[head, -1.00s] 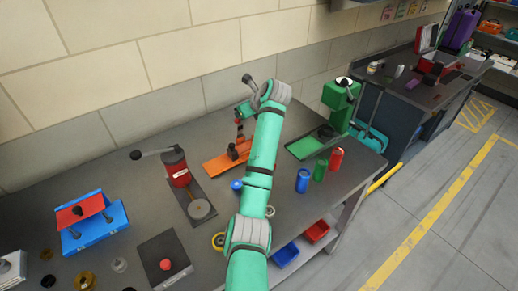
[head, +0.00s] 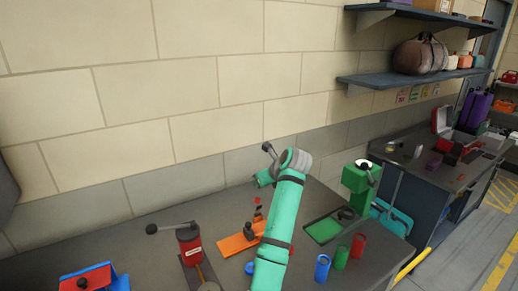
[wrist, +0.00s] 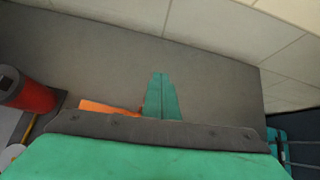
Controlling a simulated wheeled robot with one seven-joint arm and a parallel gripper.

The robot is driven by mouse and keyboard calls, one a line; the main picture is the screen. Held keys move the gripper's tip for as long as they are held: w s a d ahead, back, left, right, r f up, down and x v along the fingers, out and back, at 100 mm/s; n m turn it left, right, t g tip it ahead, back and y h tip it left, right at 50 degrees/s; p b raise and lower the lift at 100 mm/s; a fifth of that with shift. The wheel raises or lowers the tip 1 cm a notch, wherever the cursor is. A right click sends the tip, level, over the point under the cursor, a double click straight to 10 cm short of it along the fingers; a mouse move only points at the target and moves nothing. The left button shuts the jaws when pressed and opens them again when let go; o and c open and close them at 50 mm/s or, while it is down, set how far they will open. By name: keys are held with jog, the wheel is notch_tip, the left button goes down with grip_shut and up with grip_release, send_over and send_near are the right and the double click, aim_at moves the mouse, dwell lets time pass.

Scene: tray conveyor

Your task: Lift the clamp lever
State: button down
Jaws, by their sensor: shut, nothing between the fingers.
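The clamp has a flat orange base (head: 238,243) on the bench, behind and left of my forearm. A dark upright part with red on it (head: 258,212) rises from the base, just below my gripper; I cannot tell for certain whether it is the lever. My gripper (head: 262,180) is shut and empty, above the clamp. In the wrist view its teal fingers (wrist: 162,95) are together over bare grey surface. A corner of the orange base (wrist: 105,106) shows left of them; the rest is hidden by the gripper body. Contact with the clamp cannot be made out.
A red cylinder with a black-knobbed handle (head: 190,243) stands left of the clamp. A green press (head: 360,185) stands to the right, with blue (head: 322,267), green (head: 341,258) and red (head: 358,246) cups nearer. The wall (head: 150,130) rises behind the bench.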

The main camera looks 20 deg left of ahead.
notch_tip(320, 180, up, 15)
jog(key=shift+w+a, duration=0.35)
jog(key=shift+w, duration=0.05)
jog(key=shift+a+r, duration=0.1)
jog(key=shift+w, duration=0.1)
